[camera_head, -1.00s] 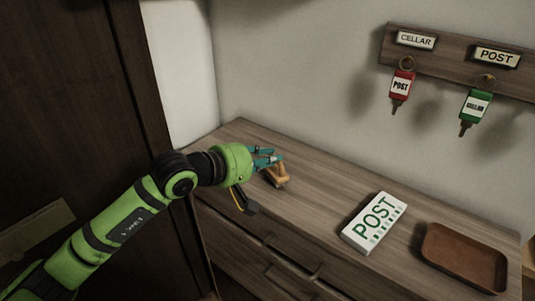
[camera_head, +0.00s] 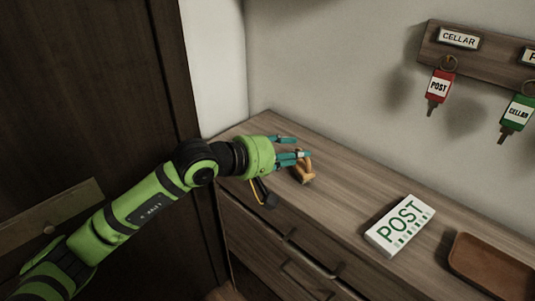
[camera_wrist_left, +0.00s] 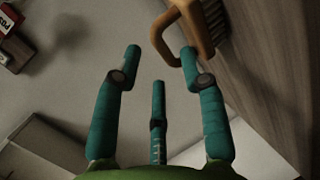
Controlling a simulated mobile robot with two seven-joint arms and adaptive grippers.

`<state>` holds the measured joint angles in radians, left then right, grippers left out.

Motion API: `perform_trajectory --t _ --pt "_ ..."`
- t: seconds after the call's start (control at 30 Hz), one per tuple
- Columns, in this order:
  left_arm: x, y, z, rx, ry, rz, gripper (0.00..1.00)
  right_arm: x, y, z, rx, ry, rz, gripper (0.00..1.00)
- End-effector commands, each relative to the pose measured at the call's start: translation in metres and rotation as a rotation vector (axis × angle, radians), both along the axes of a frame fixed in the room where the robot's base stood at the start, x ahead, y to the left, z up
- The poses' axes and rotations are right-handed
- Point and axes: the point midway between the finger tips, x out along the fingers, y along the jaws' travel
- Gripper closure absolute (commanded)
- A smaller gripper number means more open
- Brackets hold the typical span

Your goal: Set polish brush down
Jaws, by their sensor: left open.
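The polish brush (camera_head: 304,173), with a tan looped handle, stands on the wooden cabinet top (camera_head: 345,178) near its left end. In the left wrist view its handle (camera_wrist_left: 169,25) and bristles (camera_wrist_left: 214,14) show at the top, with the bristles toward the wood. My left gripper (camera_head: 298,148) is open, its teal fingers spread just beside the brush. In the left wrist view nothing lies between the fingers (camera_wrist_left: 160,58); one fingertip is close to the handle, and I cannot tell whether it touches. My right gripper is out of view.
A white POST box (camera_head: 400,226) and a brown tray (camera_head: 490,262) sit farther right on the cabinet. A key rack (camera_head: 490,52) with a red tag (camera_head: 439,85) and a green tag (camera_head: 517,112) hangs on the wall. The cabinet top between brush and box is clear.

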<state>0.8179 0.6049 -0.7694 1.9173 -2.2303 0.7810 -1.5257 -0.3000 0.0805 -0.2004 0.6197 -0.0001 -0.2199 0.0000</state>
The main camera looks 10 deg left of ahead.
Motion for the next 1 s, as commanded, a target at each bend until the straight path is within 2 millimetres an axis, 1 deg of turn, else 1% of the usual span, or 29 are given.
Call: perform_trajectory --t 0.03,0.1,0.2,0.4,0.5,0.63,1.0 --pt "-0.007 0.009 -0.001 0.004 -0.003 0.002 0.58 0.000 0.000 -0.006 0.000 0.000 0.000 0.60" --pt "-0.017 0.020 0.003 0.005 -0.002 0.003 0.58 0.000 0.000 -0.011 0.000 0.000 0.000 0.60" --pt "-0.032 0.036 0.011 0.007 -0.003 0.001 0.58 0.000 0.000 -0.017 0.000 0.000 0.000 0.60" --pt "-0.055 0.062 0.024 0.005 -0.002 0.003 0.58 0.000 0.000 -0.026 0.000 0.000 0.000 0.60" --pt "-0.062 0.069 0.029 0.003 -0.001 0.001 0.58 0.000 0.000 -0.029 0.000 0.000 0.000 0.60" --pt "-0.067 0.074 0.032 0.003 0.000 0.000 0.58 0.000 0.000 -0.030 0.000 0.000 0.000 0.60" --pt "-0.068 0.074 0.033 0.002 0.001 0.000 0.58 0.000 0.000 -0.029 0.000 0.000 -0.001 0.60"
